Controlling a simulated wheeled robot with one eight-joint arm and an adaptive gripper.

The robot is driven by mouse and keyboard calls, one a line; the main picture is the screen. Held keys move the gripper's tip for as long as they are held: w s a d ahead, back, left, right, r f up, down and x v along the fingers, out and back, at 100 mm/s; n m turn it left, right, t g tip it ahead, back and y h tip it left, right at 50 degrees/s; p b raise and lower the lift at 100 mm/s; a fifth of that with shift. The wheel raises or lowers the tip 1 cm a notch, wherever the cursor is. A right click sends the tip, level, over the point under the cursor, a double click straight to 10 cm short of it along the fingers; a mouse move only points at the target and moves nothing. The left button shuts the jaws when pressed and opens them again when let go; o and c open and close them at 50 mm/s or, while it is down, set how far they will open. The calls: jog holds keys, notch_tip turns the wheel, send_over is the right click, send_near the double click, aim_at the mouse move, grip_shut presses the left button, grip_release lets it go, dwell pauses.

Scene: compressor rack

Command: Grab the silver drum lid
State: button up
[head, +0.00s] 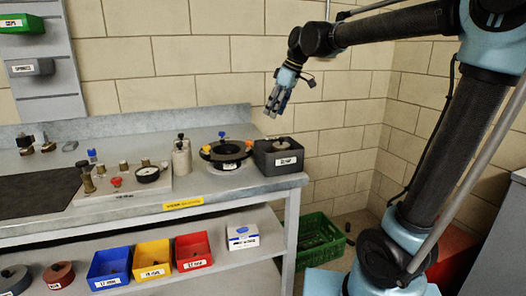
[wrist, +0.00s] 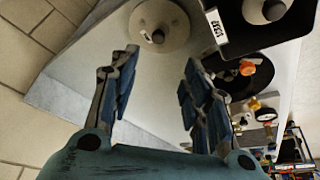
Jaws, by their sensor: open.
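A pale silver round lid (wrist: 172,17) with a dark knob lies on the bench beside a black box in the wrist view. I cannot make it out in the head view, where the box may hide it. A second, greyer disc (head: 283,143) with a dark knob sits in the black box; it also shows in the wrist view (wrist: 258,9). My gripper (head: 274,110) is open and empty, pointing down above the bench's right end. In the wrist view my gripper (wrist: 160,58) has its fingers spread, with the pale lid beyond the tips and apart from them.
The labelled black box (head: 262,160) stands at the bench's right end. Left of it are a black round pan (head: 225,152) with orange and blue knobs, pale bottles (head: 181,160) and a gauge panel (head: 125,185). A brick wall (head: 190,60) stands behind. A green crate (head: 318,238) is on the floor.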

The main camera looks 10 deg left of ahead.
jog(key=x, duration=0.8)
jog(key=shift+f, duration=0.2)
jog(key=shift+w+x, duration=0.15)
jog(key=shift+x, duration=1.2)
jog(key=shift+w+x, duration=0.15)
jog(key=shift+x, duration=1.15)
jog(key=shift+d, duration=0.1)
grip_shut()
